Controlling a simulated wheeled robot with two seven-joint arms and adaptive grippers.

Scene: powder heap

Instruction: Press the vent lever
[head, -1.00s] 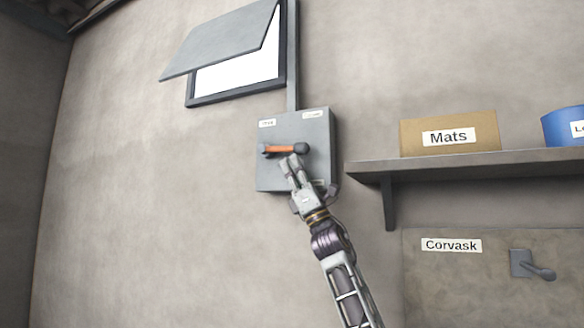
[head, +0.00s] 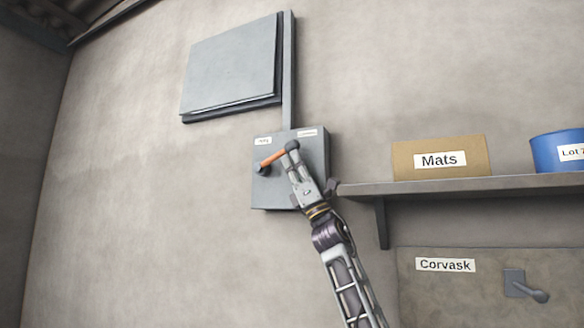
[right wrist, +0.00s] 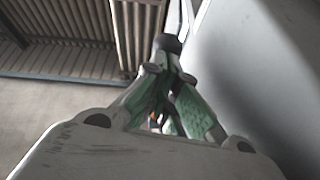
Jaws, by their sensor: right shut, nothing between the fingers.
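The vent lever (head: 272,159) is an orange bar on a grey wall box (head: 275,195). It is tilted, its left end low at a dark hub and its right end, with a dark knob, high. My right gripper (head: 291,153) is shut with nothing in it, its fingertips at the knob from below; contact is hard to tell. The right wrist view shows the fingertips (right wrist: 167,75) together just below a dark round end. My left gripper is not in view.
A shelf (head: 450,187) to the right holds a box marked Mats (head: 410,150) and a blue container (head: 545,150). Below it is a panel marked Corvask (head: 430,290) with a grey handle (head: 525,288). The wall left of the lever box is bare.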

